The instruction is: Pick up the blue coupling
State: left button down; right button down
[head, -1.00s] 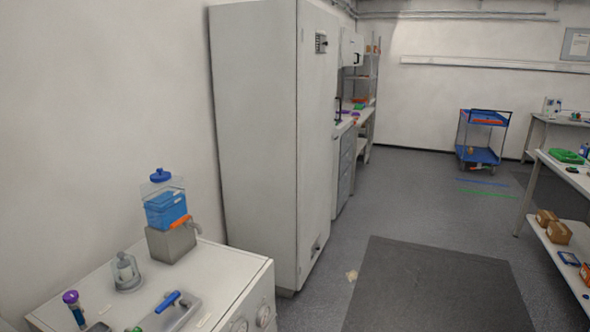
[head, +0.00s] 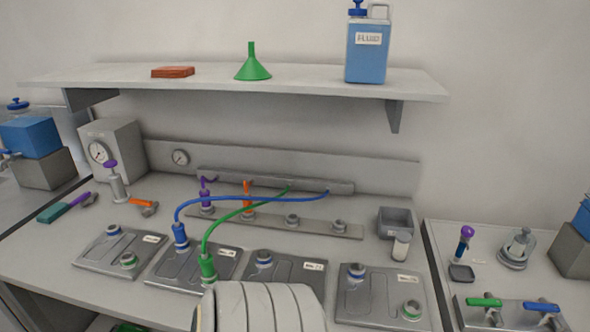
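The blue coupling (head: 180,236) stands upright on the back left of the second grey plate from the left (head: 165,275). A blue hose (head: 255,198) arches from its top to the grey manifold (head: 225,180) at the back of the bench. A green coupling (head: 207,268) with a green hose stands just right of and in front of it, at the same plate's right side. Neither of my grippers is in view. A pale ribbed link of mine fills the bottom middle and hides parts of the middle plates.
A rail (head: 345,229) behind the plates holds a purple and an orange coupling and bare ports. A shelf (head: 290,84) overhangs with a green funnel (head: 252,65) and blue fluid jug (head: 366,52). A grey bin (head: 396,219) stands right; a gauge box (head: 112,143) left.

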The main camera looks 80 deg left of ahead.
aim_at(178, 227)
jog(key=k+j+u, duration=0.1)
jog(key=u, duration=3.1)
jog(key=j, duration=0.1)
